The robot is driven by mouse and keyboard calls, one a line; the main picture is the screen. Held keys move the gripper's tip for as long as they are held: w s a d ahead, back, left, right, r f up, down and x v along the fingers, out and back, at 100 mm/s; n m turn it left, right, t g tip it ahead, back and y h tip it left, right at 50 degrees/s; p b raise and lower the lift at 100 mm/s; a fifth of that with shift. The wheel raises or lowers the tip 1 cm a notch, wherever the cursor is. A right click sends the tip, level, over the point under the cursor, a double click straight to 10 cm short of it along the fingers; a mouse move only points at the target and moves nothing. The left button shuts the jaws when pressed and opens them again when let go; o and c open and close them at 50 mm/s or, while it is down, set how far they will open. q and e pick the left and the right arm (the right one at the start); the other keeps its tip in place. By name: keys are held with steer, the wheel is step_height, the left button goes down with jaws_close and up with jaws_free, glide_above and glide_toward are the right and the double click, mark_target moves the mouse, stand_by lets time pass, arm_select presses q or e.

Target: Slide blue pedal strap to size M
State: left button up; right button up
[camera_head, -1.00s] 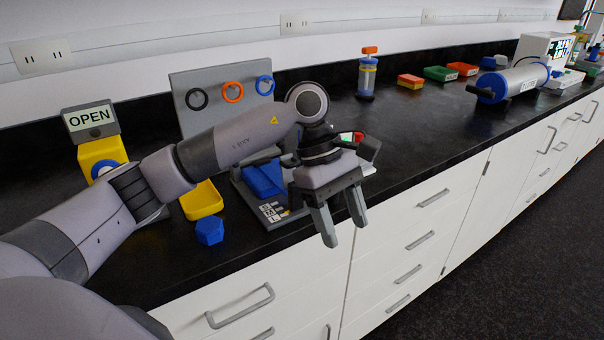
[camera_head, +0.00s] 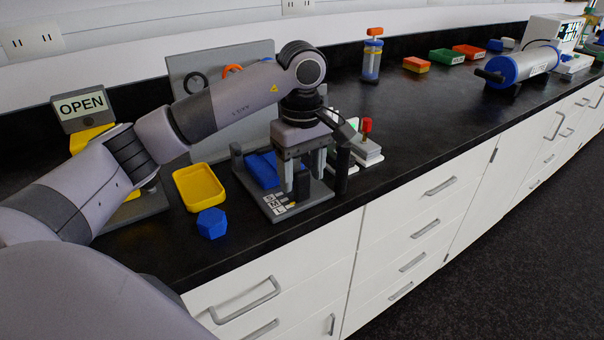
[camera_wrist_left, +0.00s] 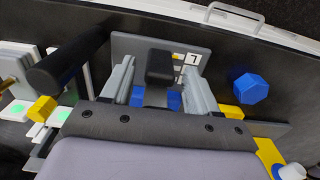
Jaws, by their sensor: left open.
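The blue pedal strap (camera_head: 262,170) lies on a grey base plate (camera_head: 318,194) near the bench's front edge. White size labels with letters (camera_head: 277,204) are on the plate's front left; one card (camera_wrist_left: 193,59) also shows in the left wrist view. My left gripper (camera_head: 303,174) points down over the plate, open. A black block (camera_wrist_left: 160,67) stands between its fingers in the left wrist view, with a gap on each side. Blue parts (camera_wrist_left: 174,101) show behind the block, partly hidden by my gripper. Which size is set cannot be read. My right gripper is not in view.
A black upright post (camera_head: 342,172) stands close right of my gripper, with a red-knobbed device (camera_head: 367,145) behind it. A blue hexagonal piece (camera_head: 212,223) and yellow tray (camera_head: 199,187) are to the left.

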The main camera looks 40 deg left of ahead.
arm_select(q)
steer(key=shift+f, duration=0.5)
jaws_close()
steer(key=shift+w+a, duration=0.2)
steer(key=shift+a, duration=0.3)
steer(key=shift+w+a, duration=0.2)
steer(key=shift+a, duration=0.25)
jaws_free()
step_height(320, 180, up, 7)
steer(key=shift+d, duration=0.1)
